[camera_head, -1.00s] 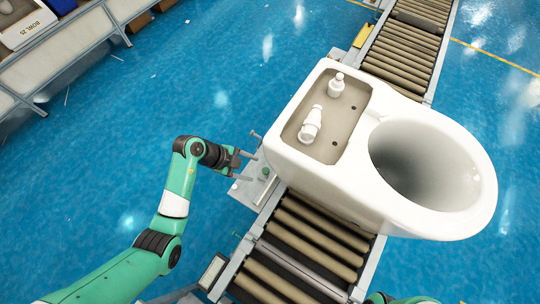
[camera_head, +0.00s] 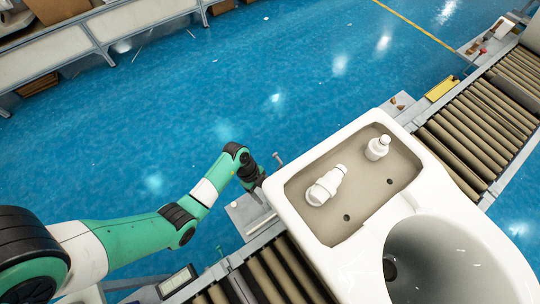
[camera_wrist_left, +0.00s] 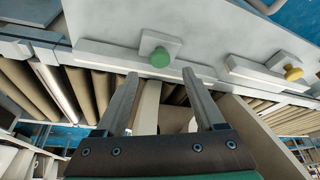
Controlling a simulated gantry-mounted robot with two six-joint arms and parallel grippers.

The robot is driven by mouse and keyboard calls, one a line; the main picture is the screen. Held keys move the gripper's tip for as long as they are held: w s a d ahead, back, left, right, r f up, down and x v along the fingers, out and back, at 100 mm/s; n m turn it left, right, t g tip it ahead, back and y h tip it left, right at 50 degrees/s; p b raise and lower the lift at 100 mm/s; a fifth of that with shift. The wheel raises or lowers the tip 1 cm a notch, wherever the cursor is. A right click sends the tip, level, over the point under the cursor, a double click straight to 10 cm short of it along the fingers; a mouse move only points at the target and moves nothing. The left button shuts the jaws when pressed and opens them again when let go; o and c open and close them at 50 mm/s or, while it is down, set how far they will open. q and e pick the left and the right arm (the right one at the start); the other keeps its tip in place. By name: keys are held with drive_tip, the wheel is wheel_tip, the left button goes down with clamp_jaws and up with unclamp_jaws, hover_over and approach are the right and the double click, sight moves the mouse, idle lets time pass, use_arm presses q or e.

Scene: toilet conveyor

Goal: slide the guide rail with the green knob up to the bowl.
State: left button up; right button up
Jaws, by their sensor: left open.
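The white toilet bowl (camera_head: 370,245) sits on the roller conveyor, its tank recess open at the top and its basin at the lower right. In the left wrist view the green knob (camera_wrist_left: 160,57) stands on a small plate on the pale guide rail (camera_wrist_left: 110,58), beside the rollers. My left gripper (camera_wrist_left: 160,75) is open, its fingertips just short of the rail, with the green knob beyond the gap between them. In the head view my left gripper (camera_head: 258,178) is by the tank's left corner, and the knob cannot be made out there. My right gripper is out of view.
A yellow knob (camera_wrist_left: 293,74) is on another rail part at the right. Conveyor rollers (camera_head: 480,125) run to the upper right. Blue floor is clear at the left.

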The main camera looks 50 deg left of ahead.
use_arm(q)
drive_tip(key=b+x, duration=0.2)
drive_tip(key=x, duration=0.3)
drive_tip(key=shift+f+b, duration=0.25)
drive_tip(key=shift+b, duration=0.1)
drive_tip(key=shift+d+f, duration=0.15)
drive_tip(key=shift+f, duration=0.05)
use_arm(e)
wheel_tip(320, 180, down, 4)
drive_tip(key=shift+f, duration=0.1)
use_arm(q)
clamp_jaws()
idle(0.5)
